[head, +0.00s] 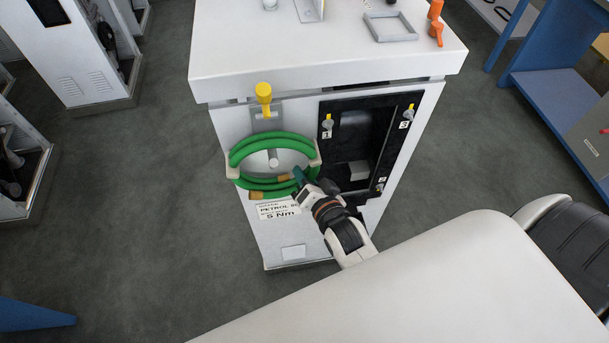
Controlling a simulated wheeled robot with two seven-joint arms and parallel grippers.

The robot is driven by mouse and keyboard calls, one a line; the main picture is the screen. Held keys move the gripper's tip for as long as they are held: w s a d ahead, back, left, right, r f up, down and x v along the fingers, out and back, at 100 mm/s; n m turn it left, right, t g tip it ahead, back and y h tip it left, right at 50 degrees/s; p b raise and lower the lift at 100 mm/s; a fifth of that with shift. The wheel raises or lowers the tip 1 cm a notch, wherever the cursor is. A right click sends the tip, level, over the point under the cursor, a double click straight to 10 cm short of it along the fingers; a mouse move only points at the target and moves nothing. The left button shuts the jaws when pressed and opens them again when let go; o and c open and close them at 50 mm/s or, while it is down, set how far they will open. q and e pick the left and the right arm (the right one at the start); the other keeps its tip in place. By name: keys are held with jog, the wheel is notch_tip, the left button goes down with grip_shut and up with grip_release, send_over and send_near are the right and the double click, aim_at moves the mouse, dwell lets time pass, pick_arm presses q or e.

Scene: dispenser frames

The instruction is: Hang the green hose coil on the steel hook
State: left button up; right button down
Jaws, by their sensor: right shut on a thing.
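The green hose coil (257,142) shows in the head view in front of the white cabinet's face, with brown end fittings at its lower side and pale pieces at its left and right sides. The grey steel hook (273,158) shows inside the coil's loop. The coil's upper strands pass above the hook's tip in the picture; I cannot tell whether they touch or rest on it. My right gripper (299,178) is shut on the coil at its lower right. Its fingertips partly hide the hose there. My left gripper is not in view.
The white cabinet (290,240) has a yellow-topped nozzle (264,95) above the coil and a dark open recess (358,135) to the right. A grey tray (390,27) and an orange item (436,30) are on its top.

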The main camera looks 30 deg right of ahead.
jog(key=shift+r, duration=0.2)
jog(key=c, duration=1.3)
grip_release()
jog(key=shift+o, duration=0.5)
jog(key=shift+s+f, duration=0.1)
jog(key=shift+f, duration=0.1)
jog(key=b+v, duration=0.2)
jog(key=v, duration=1)
jog(key=s+a+f+n+g+y, duration=0.1)
jog(key=s+f+n+g, duration=0.1)
jog(key=f, duration=0.8)
jog(key=s+a+f+n+g, duration=0.2)
jog(key=s+f+g, duration=0.1)
jog(key=f, duration=0.8)
jog(key=s+a+f+n+g+y, duration=0.1)
jog(key=s+f+n+g, duration=0.15)
jog(key=f, duration=0.75)
jog(key=s+d+f+n+g+h, duration=0.1)
jog(key=s+d+f+n+g, duration=0.1)
jog(key=s+f, duration=0.6)
jog(key=s+d+f+n+g, duration=0.3)
jog(key=s+d+f, duration=0.3)
jog(key=s+f, duration=0.2)
jog(key=shift+s+f+g+h, duration=0.3)
jog(key=shift+s+g+h, duration=0.1)
jog(key=shift+s+g, duration=0.3)
